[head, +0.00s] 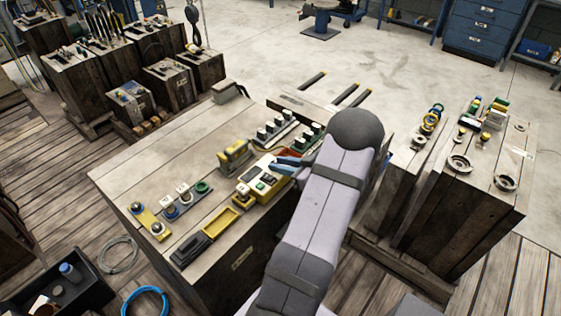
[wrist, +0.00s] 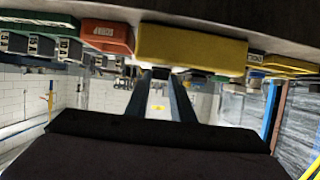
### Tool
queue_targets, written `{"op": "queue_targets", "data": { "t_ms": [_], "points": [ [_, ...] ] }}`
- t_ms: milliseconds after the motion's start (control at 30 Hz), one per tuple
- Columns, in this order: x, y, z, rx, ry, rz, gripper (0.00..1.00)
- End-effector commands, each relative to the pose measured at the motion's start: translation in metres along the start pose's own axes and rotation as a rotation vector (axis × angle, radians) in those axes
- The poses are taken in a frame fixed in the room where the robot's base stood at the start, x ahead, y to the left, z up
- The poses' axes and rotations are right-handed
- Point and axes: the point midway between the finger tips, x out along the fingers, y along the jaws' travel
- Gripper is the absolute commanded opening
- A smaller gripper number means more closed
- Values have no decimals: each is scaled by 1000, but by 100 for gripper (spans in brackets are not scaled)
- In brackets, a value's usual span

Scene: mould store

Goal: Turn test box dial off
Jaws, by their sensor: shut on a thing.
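The yellow test box (head: 246,190) stands on the wooden block's top, near its middle, with a grey screen and small buttons on its face. In the wrist view it is a yellow slab (wrist: 190,48) at the top, seen upside down. My gripper (head: 281,166) reaches in from the right at the box's right end; its blue-grey fingers are low against it. In the wrist view the two dark fingers (wrist: 163,72) run up to the box's edge. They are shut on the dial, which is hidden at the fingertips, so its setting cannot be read.
A yellow-brown block (head: 235,155) stands behind the box, and rows of small switches (head: 275,130) lie beyond it. An open yellow tray (head: 221,222) and a black case (head: 190,249) lie in front. My arm covers the right of the block.

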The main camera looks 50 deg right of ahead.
Motion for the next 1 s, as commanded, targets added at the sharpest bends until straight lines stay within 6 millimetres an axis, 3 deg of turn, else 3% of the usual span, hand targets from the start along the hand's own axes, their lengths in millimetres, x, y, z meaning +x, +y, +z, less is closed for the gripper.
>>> {"op": "queue_targets", "data": {
  "t_ms": [233,267,300,667,1000],
  "points": [
    [0,0,-2,-3,4,0,0],
    [0,0,-2,-3,4,0,24],
    [0,1,-2,-3,4,0,29],
    [-3,1,0,-1,2,2,29],
    [-42,2,0,-2,2,4,29]
  ]
}}
